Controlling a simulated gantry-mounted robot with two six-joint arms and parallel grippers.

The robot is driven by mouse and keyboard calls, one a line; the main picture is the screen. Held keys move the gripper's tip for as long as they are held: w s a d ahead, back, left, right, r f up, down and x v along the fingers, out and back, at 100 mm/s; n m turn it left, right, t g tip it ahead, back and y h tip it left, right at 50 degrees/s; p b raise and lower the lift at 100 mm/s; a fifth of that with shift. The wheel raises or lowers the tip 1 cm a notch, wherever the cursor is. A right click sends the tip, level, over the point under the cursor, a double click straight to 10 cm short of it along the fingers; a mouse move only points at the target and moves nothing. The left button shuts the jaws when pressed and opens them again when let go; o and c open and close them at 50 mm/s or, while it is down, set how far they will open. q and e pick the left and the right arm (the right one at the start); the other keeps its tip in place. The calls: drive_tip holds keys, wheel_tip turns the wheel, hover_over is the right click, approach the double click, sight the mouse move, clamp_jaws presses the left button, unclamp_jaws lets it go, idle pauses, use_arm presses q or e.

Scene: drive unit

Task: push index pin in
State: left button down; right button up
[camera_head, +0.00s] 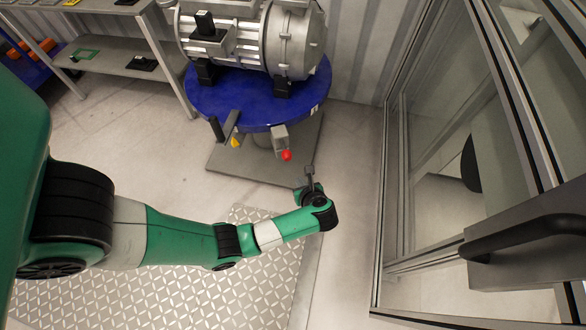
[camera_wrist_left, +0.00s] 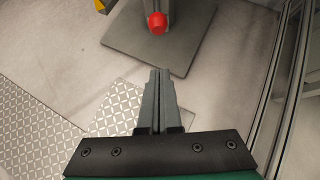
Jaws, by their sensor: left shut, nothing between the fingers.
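The index pin shows as a red knob (camera_head: 287,155) on a grey bracket (camera_head: 280,138) at the front edge of the blue round table (camera_head: 250,112). In the left wrist view the red knob (camera_wrist_left: 157,23) is near the top middle, beyond the fingertips. My left gripper (camera_head: 309,170) is shut and empty, in front of the knob and a little to its right in the head view. In the left wrist view its closed fingers (camera_wrist_left: 159,74) point toward the knob, with a clear gap between them. My right gripper is not in view.
A grey drive unit (camera_head: 290,40) stands on the blue table. A yellow part (camera_head: 235,142) sits left of the knob. A glass-panelled frame with a black handle (camera_head: 530,234) stands close on the right. A grey shelf (camera_head: 120,62) is at the back left. The floor ahead is clear.

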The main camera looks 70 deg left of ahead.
sight(287, 155)
use_arm(q)
drive_tip(key=a+r+b+x, duration=0.2)
drive_tip(key=b+x, duration=0.5)
drive_tip(key=x, duration=0.5)
drive_tip(key=shift+a+f, duration=0.2)
drive_tip(key=shift+f, duration=0.05)
